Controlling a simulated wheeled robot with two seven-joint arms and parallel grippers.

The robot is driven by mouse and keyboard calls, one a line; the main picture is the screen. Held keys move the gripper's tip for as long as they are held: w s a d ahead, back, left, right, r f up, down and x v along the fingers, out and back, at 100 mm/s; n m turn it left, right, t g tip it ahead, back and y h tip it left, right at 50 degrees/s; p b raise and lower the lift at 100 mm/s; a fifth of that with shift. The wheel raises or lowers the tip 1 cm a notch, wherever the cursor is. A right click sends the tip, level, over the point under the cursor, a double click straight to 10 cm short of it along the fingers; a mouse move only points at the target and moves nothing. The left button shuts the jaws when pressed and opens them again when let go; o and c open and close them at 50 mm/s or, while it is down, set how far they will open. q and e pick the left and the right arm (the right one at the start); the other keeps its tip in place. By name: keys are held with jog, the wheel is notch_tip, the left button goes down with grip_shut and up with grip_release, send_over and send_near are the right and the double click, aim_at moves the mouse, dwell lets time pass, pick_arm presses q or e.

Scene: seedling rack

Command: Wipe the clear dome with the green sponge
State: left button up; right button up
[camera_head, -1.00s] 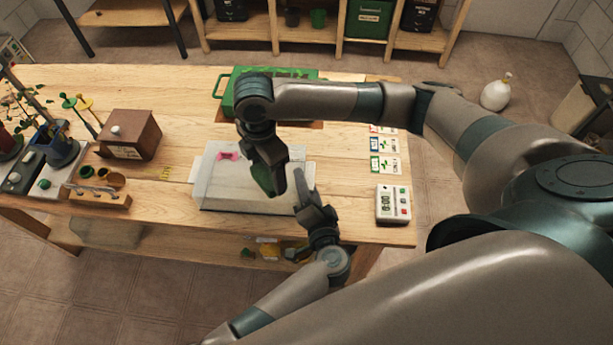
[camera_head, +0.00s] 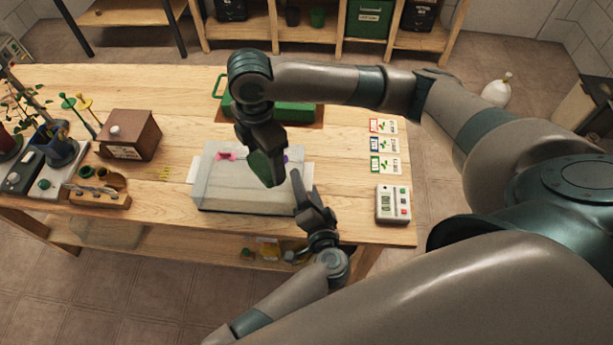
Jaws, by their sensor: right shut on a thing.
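The clear dome (camera_head: 225,190) is a low, boxy, see-through cover on the wooden table; a pink thing and a purple spot show at its top. My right gripper (camera_head: 272,172) points down over the dome's right half. It is shut on the green sponge (camera_head: 261,166), which is partly hidden by the jaw. The sponge is at the dome's top; I cannot tell whether it touches. My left gripper (camera_head: 297,182) is at the dome's right end, pointing up in the picture; its jaw gap and any contact are unclear.
A green tray (camera_head: 295,113) stands behind the dome, partly hidden by my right arm. Seed cards (camera_head: 385,145) and a timer (camera_head: 393,204) lie at right. A brown box (camera_head: 130,135), a wooden holder (camera_head: 95,196) and potted plants are at left.

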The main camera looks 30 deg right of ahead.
pick_arm(q)
jog(key=shift+w+r, duration=0.15)
jog(key=shift+r, duration=0.05)
jog(key=shift+s+r, duration=0.1)
jog(key=shift+s, duration=0.25)
jog(key=v, duration=1.1)
jog(key=shift+s+a, duration=0.1)
jog(key=shift+a, duration=0.05)
dwell(0.8)
